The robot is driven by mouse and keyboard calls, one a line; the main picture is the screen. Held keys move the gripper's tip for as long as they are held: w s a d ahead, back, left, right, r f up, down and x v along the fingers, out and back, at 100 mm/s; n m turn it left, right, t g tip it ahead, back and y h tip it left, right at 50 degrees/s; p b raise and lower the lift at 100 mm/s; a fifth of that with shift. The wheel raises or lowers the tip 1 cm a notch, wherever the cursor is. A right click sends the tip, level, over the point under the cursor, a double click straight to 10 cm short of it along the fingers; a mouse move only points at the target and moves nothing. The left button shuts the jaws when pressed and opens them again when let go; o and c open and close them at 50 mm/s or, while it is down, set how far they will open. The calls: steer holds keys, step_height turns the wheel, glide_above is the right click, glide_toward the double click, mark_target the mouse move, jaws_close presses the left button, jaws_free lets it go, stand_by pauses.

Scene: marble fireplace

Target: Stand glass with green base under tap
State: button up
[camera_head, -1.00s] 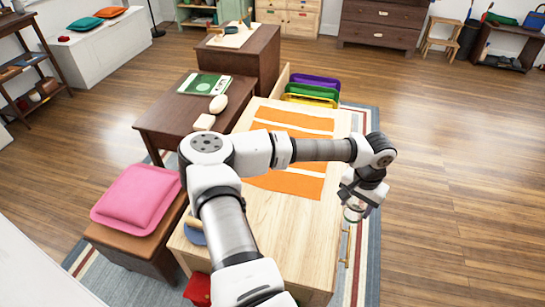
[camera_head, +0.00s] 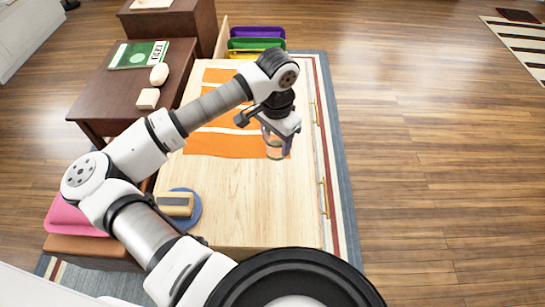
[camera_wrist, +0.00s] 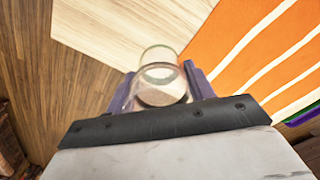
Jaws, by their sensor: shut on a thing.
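A clear glass (camera_head: 276,150) with a greenish rim hangs below my gripper (camera_head: 274,131) in the head view, in front of the table's right part. In the wrist view the glass (camera_wrist: 159,56) sits between the two purple-grey fingers of my gripper (camera_wrist: 160,88), which are shut on it. The glass appears to be held above the table, though its exact height is hard to tell. No tap is in view.
A pale wooden table (camera_head: 240,200) carries an orange striped cloth (camera_head: 210,142) and a brush-like block (camera_head: 175,205) on a blue disc (camera_head: 190,222). Purple, green and yellow trays (camera_head: 256,43) are at its far end. Open floor (camera_head: 430,150) lies right.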

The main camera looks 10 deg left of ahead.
step_height(320, 180, down, 10)
steer(key=shift+f+p, duration=0.1)
steer(key=shift+p, duration=0.45)
steer(key=shift+f, duration=0.15)
steer(key=o, duration=1.1)
steer(key=shift+r, duration=0.35)
step_height(320, 180, up, 11)
steer(key=shift+r+b, duration=0.15)
steer(key=shift+b, duration=0.55)
steer(key=shift+r, duration=0.2)
